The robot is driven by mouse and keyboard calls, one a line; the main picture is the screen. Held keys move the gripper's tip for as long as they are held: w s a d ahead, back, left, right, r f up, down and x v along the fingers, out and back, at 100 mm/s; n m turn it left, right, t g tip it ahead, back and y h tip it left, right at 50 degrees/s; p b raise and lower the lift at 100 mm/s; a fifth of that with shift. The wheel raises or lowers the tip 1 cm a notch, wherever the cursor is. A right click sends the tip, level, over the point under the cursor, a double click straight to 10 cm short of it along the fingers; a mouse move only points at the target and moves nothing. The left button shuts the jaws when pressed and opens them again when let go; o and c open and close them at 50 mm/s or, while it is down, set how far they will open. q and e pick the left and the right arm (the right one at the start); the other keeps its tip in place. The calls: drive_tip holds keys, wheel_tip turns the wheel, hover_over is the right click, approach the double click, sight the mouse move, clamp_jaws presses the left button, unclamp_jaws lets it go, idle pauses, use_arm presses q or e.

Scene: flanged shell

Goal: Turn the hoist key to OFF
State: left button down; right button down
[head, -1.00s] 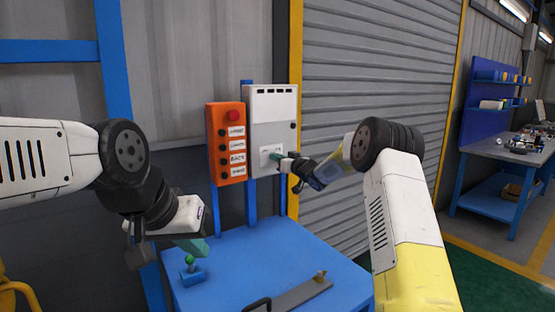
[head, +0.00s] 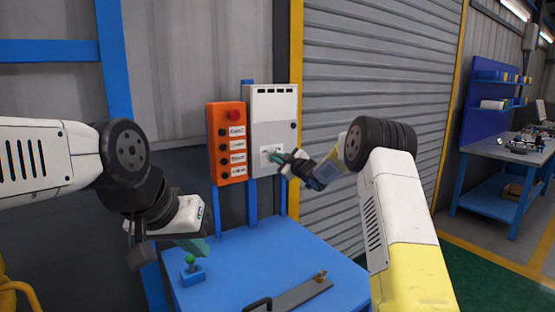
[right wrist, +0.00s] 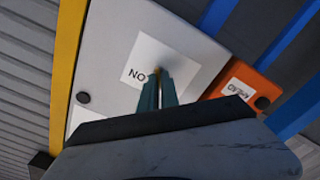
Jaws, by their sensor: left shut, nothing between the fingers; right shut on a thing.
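The grey control box (head: 272,105) hangs on blue posts, with a white label plate (head: 266,151) low on its front. In the right wrist view the label (right wrist: 178,58) shows tilted, with the letters "NO" or "ON" partly readable. My right gripper (head: 276,157) is at this label, its teal fingers (right wrist: 157,95) shut on the hoist key (right wrist: 157,72). Only a small brassy bit of the key shows between the fingertips; its angle is hard to tell. My left gripper (head: 196,246) is shut and empty, above the blue table's left part, away from the box.
An orange button panel (head: 226,142) with a red button is just left of the grey box. The blue table (head: 245,255) below holds a green-knobbed blue block (head: 192,271) and a grey plate (head: 301,294) with a small brassy piece. A shutter (head: 375,80) is behind.

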drive_tip(key=shift+f+n, duration=0.1)
drive_tip(key=shift+n, duration=0.3)
drive_tip(key=c, duration=1.6)
unclamp_jaws()
drive_tip(key=shift+s+d, duration=0.1)
drive_tip(key=v, duration=0.7)
drive_tip(key=shift+s+d, duration=0.15)
drive_tip(key=shift+s, duration=0.15)
